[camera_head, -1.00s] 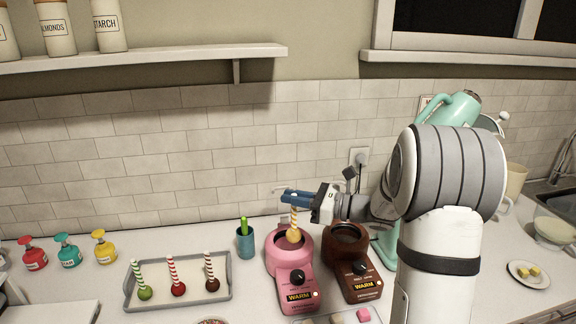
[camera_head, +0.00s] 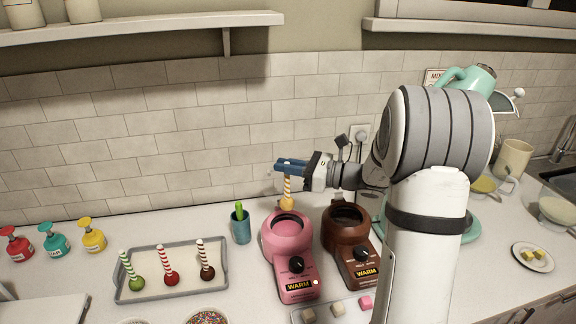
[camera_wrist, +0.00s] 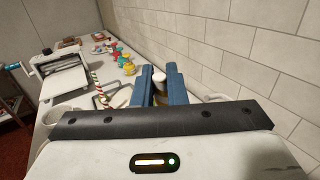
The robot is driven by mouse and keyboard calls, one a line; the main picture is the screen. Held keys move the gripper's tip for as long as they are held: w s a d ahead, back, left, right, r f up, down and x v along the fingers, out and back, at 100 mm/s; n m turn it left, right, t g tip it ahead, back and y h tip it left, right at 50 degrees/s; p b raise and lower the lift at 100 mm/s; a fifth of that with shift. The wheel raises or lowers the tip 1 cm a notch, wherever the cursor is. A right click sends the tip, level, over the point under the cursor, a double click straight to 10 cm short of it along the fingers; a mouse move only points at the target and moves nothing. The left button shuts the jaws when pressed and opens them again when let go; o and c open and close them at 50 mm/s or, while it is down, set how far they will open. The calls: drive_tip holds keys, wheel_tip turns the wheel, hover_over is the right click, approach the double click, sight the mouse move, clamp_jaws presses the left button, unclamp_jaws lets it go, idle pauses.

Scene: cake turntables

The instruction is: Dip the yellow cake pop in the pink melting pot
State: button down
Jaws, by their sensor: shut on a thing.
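My gripper (camera_head: 290,168) is shut on the striped stick of the yellow cake pop (camera_head: 287,203), which hangs ball-down. In the head view the ball shows just above the far rim of the pink melting pot (camera_head: 287,253), clear of its round dark opening. The ball still looks yellow; I cannot make out any pink on it. In the wrist view the white stick end (camera_wrist: 159,76) stands between my two blue fingers (camera_wrist: 161,88), and the ball is mostly hidden.
A brown melting pot (camera_head: 346,243) stands right of the pink one. A teal cup (camera_head: 241,228) stands to the left, and a tray (camera_head: 146,293) holds green, red and dark cake pops. Colored dispensers (camera_head: 55,242) are at far left. The tiled wall is close behind.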

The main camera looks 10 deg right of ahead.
sight(287, 205)
drive_tip(key=shift+f+b, duration=3.95)
drive_tip(key=shift+f, duration=2.1)
drive_tip(key=shift+f+b, duration=0.35)
drive_tip(key=shift+f, duration=0.05)
drive_tip(key=shift+r, duration=0.15)
